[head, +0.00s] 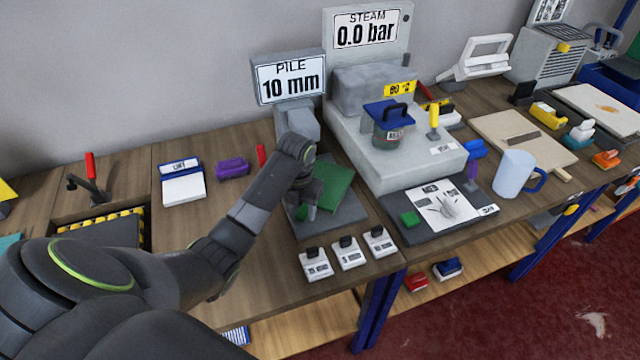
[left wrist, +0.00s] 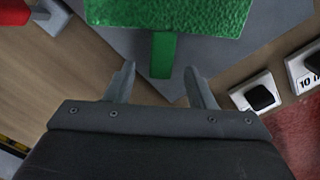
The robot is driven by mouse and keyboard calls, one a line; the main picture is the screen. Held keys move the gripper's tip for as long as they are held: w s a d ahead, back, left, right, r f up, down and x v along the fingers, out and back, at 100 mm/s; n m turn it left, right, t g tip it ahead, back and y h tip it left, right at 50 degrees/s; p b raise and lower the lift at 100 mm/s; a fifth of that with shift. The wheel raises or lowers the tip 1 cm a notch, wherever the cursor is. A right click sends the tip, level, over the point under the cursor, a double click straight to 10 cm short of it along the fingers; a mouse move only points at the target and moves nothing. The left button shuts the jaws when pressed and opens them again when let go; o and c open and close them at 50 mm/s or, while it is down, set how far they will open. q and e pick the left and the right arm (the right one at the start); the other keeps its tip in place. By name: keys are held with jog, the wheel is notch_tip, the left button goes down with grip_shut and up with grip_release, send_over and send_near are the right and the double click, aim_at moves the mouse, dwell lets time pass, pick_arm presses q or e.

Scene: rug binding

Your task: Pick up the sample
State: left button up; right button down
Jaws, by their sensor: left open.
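The sample, a green textured piece of rug (head: 335,186), lies on the grey plate (head: 345,215) of the gauge reading "PILE 10 mm" (head: 290,80). In the left wrist view the sample (left wrist: 170,14) has a narrow green tab (left wrist: 163,55) pointing toward my gripper. My left gripper (head: 308,200) is over the near left part of the plate and hides part of the sample. In the left wrist view, my left gripper (left wrist: 160,75) is open and empty. My right gripper is not in view.
Several white weights with black knobs (head: 348,252) stand in front of the plate. The steam press (head: 400,150) is to its right. A purple object (head: 232,167) and a white box (head: 183,187) lie left. A mug (head: 514,174) stands further right.

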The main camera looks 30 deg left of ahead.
pick_arm(q)
jog(key=shift+f, duration=0.55)
jog(key=shift+d, duration=0.1)
grip_shut()
jog(key=shift+r, duration=0.1)
